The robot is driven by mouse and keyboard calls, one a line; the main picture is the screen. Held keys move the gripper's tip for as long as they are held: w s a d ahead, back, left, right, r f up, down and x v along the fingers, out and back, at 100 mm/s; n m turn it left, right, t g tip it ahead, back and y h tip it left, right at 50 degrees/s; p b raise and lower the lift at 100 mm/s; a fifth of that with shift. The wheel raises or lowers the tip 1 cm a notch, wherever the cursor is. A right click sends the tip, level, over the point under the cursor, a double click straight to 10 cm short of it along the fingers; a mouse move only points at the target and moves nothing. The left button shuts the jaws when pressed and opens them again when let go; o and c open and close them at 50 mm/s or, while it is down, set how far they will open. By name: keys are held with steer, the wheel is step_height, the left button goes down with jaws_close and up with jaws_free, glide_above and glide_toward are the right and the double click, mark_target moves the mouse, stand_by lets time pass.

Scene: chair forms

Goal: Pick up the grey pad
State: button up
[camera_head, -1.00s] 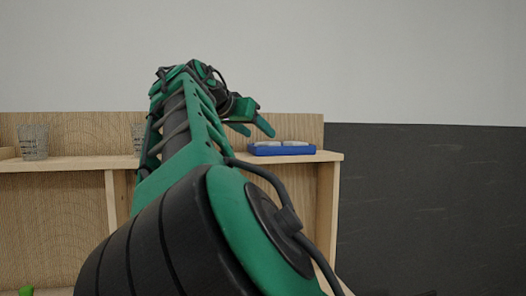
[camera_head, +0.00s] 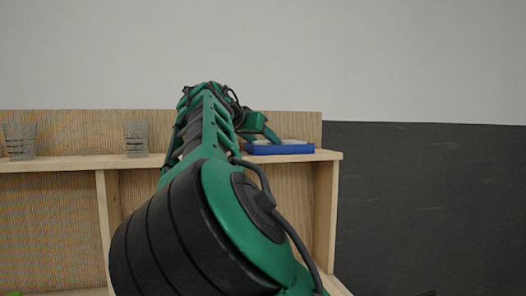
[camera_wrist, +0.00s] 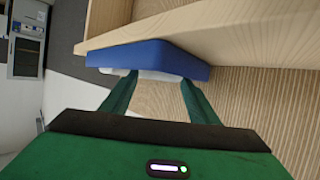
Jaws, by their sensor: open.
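A blue tray (camera_head: 280,150) sits at the right end of the wooden shelf. Something pale grey (camera_head: 296,142), which looks like the pad, lies in it with its top showing above the rim. My gripper (camera_head: 262,135) is open at the tray's left part and hides some of it. In the wrist view, the blue tray (camera_wrist: 150,54) is ahead of my gripper (camera_wrist: 159,78). The pale grey strip (camera_wrist: 152,75) along the tray shows between my two green fingertips. I cannot tell whether the fingers touch it.
Two clear ribbed glasses stand on the shelf, one at the far left (camera_head: 20,141) and one (camera_head: 136,140) left of my arm. A wooden back panel (camera_head: 80,130) rises behind them. Right of the shelf is a dark wall panel (camera_head: 430,210).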

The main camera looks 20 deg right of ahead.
steer(key=shift+x, duration=1)
steer(key=c, duration=0.9)
steer(key=shift+r, duration=0.15)
